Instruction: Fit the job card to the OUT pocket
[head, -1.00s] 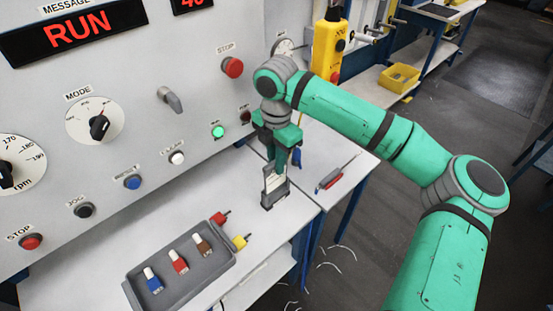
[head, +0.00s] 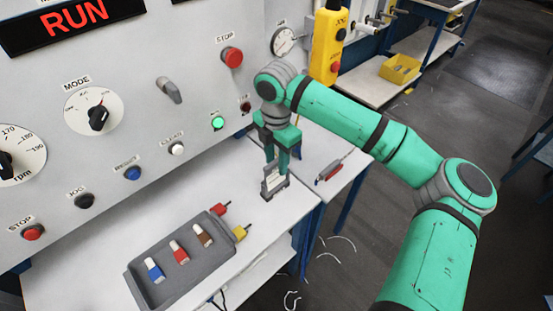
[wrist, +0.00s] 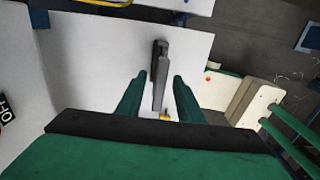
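A small pale card (head: 271,178), likely the job card, stands upright in a dark grey holder (head: 275,195) near the right end of the white worktop. My gripper (head: 277,163) points down right over the holder, its fingers close to the card's top. In the wrist view, my gripper's two green fingers (wrist: 160,76) are apart, with a narrow grey piece (wrist: 160,85), seemingly the holder, in the gap. I see clear space beside it and no grip on it. The card's face cannot be made out there. I cannot pick out a pocket marked OUT.
A grey tray (head: 220,256) with blue, red and brown labelled pieces lies on the worktop to the left. A red plug (head: 220,208) and a yellow one (head: 240,232) sit beside it. The control panel (head: 120,160) rises behind. A red-handled tool (head: 332,170) lies right of my gripper.

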